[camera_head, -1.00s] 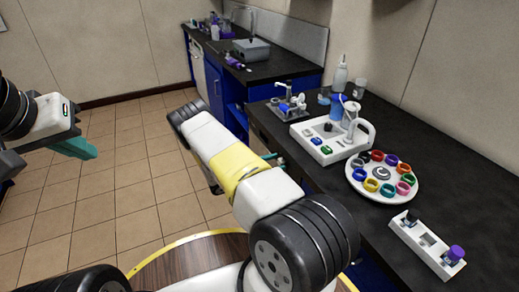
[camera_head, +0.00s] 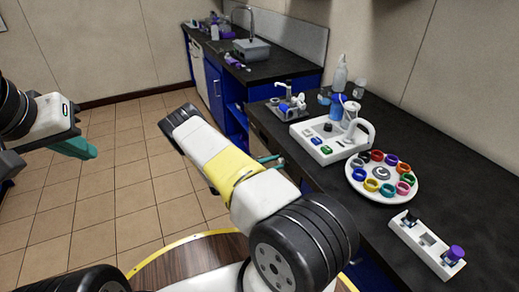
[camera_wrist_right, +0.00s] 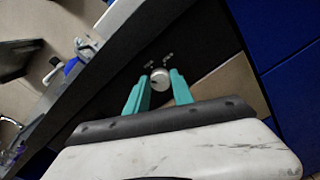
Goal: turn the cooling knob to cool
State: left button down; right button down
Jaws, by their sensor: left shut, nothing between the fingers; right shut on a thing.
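The cooling knob (camera_wrist_right: 160,77) is a small round pale knob on the dark front panel, with small pale markings just above it in the right wrist view. My right gripper's teal fingers (camera_wrist_right: 159,88) are shut on the knob, one on each side. In the head view only a bit of the right gripper (camera_head: 269,159) shows at the counter's front, beyond my forearm, and the knob is hidden there. My left gripper (camera_head: 77,147) is shut and empty at the far left, over the floor, away from the counter.
On the dark counter (camera_head: 465,185) stand a white device (camera_head: 327,150) with colored buttons, a round tray (camera_head: 350,173) of colored rings and a white holder (camera_head: 412,248) with a purple-capped vial. A blue cabinet (camera_wrist_right: 262,28) is beside the panel. The tiled floor at left is clear.

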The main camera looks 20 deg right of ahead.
jog(key=m, duration=0.4)
jog(key=shift+f+m, duration=0.1)
jog(key=shift+m, duration=2.1)
jog(key=c, duration=1.1)
grip_release()
jog(key=a, duration=0.7)
jog(key=shift+s+a, duration=0.35)
jog(key=shift+a, duration=0.05)
